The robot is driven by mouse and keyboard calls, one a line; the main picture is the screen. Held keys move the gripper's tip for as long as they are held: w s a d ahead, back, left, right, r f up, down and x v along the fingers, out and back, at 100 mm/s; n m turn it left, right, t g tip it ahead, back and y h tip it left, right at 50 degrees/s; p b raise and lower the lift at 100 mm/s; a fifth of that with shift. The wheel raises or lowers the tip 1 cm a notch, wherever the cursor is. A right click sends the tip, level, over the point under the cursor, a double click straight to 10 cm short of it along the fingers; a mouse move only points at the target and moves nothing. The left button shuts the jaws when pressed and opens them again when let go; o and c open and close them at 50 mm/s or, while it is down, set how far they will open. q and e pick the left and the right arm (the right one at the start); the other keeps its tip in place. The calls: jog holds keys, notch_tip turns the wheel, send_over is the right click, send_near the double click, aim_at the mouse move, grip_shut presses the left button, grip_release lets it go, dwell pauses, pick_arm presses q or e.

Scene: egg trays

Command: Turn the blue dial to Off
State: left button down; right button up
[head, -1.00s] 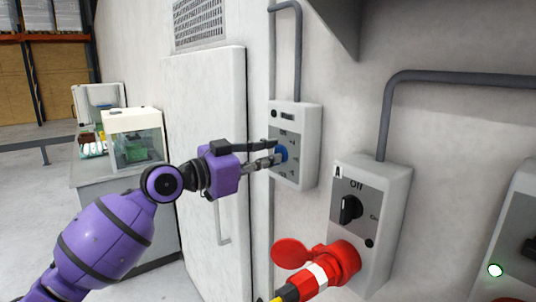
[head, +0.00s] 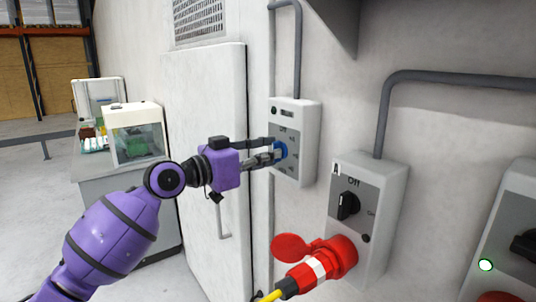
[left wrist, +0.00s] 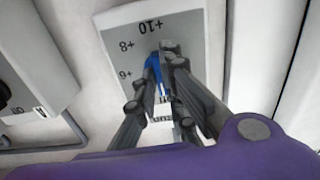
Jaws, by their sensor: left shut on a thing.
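The blue dial (head: 283,151) is on the front of a light grey wall box (head: 306,145) right of the white door. My left gripper (head: 277,151) reaches it from the left and is shut on it, with fingers covering part of it. "Off" is printed above the dial in the head view. In the left wrist view the blue dial (left wrist: 153,72) shows between the fingertips of my left gripper (left wrist: 164,58), beside upside-down marks +10, +8 and +6. The fingers hide where the dial points. My right gripper is not in view.
A second box (head: 388,190) marked A, with a black switch (head: 348,206) and a red plug (head: 333,262), is to the right. Another box (head: 516,190) stands at the right edge. The white door (head: 205,130) is behind my left gripper. A bench with a glass-fronted case (head: 137,145) is at left.

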pick_arm(q)
jog(key=c, duration=1.8)
grip_release()
jog(key=shift+c, duration=0.2)
jog(key=shift+a, duration=0.1)
jog(key=v, duration=1.2)
